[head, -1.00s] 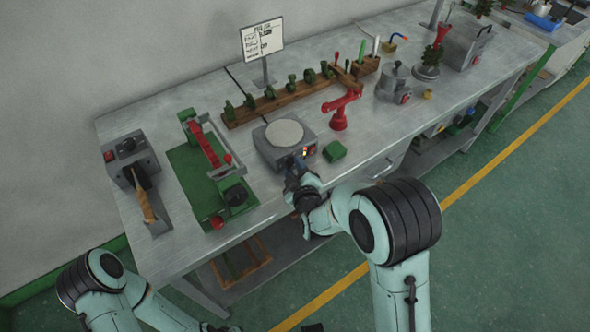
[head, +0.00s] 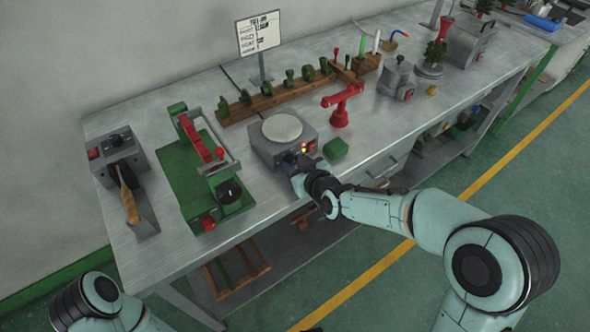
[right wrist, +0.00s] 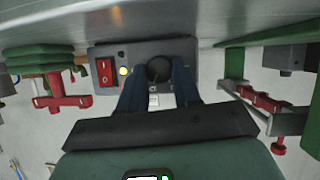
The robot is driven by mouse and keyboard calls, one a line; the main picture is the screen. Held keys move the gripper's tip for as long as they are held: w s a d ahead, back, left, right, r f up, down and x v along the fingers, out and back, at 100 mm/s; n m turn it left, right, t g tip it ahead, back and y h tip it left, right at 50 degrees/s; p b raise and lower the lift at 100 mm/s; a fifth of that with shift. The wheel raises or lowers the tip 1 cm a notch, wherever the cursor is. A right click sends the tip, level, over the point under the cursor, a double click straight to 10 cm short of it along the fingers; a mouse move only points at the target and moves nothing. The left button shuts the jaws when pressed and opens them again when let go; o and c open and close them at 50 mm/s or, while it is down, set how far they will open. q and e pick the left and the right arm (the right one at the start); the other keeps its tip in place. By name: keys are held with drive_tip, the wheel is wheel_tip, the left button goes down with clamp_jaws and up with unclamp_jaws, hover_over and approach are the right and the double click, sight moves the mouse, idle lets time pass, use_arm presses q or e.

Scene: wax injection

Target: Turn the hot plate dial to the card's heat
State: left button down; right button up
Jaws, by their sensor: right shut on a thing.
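The hot plate (head: 266,148) is a grey box with a pale round top, standing near the bench's front edge in the head view. In the right wrist view its front panel (right wrist: 108,52) shows a red switch, a lit yellow lamp and a dark round dial (right wrist: 159,69). My right gripper (head: 291,160) is at that panel; in the right wrist view its two fingers (right wrist: 159,80) stand on either side of the dial, shut on it. The card (head: 259,33) stands on a post behind; its writing is too small to read. My left gripper is out of view.
A green block (head: 336,148) sits just right of the hot plate, with a red clamp (head: 341,104) behind it. A green press with red handle (head: 203,150) is to the left. A wooden rack (head: 275,98) of green pieces stands behind.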

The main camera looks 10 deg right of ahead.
idle(0.3)
drive_tip(key=o, duration=1.1)
drive_tip(key=shift+c, duration=0.2)
drive_tip(key=p+v, duration=0.1)
drive_tip(key=v, duration=1.2)
drive_tip(key=shift+s, duration=0.15)
drive_tip(key=shift+d+p, duration=0.1)
drive_tip(key=shift+p, duration=0.2)
